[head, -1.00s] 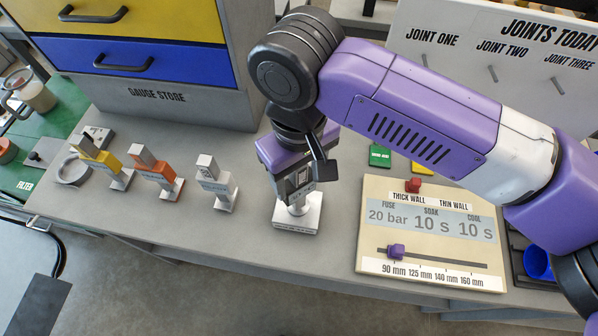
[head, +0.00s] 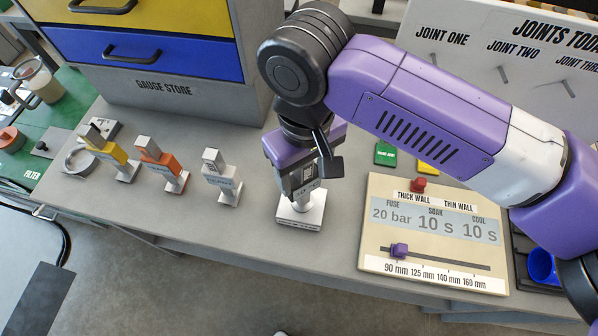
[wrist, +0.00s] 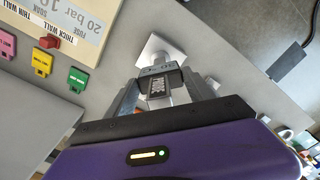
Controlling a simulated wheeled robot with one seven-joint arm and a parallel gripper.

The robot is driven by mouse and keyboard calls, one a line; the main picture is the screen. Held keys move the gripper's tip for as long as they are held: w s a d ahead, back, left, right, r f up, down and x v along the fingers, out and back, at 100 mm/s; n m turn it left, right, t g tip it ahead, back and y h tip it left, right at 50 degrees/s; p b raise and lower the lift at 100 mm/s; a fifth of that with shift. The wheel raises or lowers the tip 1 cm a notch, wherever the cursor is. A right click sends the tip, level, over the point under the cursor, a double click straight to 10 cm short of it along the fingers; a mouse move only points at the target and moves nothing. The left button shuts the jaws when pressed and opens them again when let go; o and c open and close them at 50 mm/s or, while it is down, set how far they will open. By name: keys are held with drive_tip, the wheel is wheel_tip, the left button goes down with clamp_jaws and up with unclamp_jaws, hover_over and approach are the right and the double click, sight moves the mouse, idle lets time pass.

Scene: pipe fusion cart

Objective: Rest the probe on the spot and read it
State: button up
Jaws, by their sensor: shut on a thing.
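My gripper (head: 303,186) is shut on a grey probe with a dark display (wrist: 158,86), held upright between the fingers. Directly under it is a round pale post on a white square block (head: 299,221), standing on the grey bench. The block also shows in the wrist view (wrist: 150,50) beyond the fingertips. The probe's lower end meets or nearly meets the post; I cannot tell whether they touch. The fingers partly hide the probe in the head view.
Yellow (head: 105,150), orange (head: 160,162) and grey (head: 220,178) upright blocks stand to the left. A cream panel (head: 375,225) with a slider lies to the right. The gauge store (head: 190,95) rises behind. Bare bench lies between the grey block and the white block.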

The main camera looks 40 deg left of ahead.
drive_tip(key=shift+f, duration=0.2)
drive_tip(key=o, duration=1.3)
drive_tip(key=shift+o, duration=0.2)
drive_tip(key=shift+r, duration=0.1)
drive_tip(key=shift+r+b, duration=0.45)
drive_tip(key=shift+r, duration=3.45)
